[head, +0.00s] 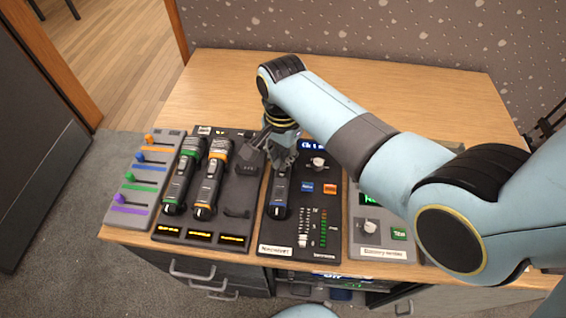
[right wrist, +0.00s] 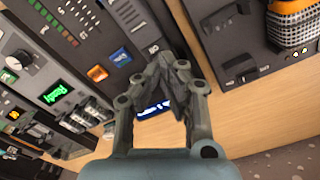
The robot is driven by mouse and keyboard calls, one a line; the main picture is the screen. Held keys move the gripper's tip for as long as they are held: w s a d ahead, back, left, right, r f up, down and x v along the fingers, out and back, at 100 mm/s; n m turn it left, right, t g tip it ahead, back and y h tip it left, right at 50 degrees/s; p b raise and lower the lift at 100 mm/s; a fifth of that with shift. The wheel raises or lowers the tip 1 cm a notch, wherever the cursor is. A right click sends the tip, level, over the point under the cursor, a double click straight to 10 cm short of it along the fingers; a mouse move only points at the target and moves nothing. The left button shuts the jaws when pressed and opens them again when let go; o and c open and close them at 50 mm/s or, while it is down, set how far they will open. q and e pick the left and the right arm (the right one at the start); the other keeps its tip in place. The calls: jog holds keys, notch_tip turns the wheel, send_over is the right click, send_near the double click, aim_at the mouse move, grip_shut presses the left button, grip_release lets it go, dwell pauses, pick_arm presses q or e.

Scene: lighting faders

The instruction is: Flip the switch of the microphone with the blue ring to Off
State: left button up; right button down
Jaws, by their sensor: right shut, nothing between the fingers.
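A dark microphone (head: 280,192) with a touch of blue low on its handle lies along the left side of a black mixer panel in the head view. Its upper end and switch are hidden by my right gripper. My right gripper (head: 284,155) reaches down over that upper end; its fingers are shut and empty. My left gripper is not in view.
A green-ringed microphone (head: 182,178) and an orange-ringed one (head: 210,182) lie in a dock to the left. A fader panel (head: 143,175) stands farther left. Blue (right wrist: 121,56) and orange (right wrist: 97,73) buttons are close by. The back of the desk (head: 220,75) is clear.

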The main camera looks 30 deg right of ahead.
jog(key=shift+f+b, duration=0.6)
jog(key=shift+f, duration=0.35)
dwell(0.3)
notch_tip(320, 180, up, 7)
jog(key=p, duration=0.8)
jog(key=shift+r, duration=0.1)
dwell(0.4)
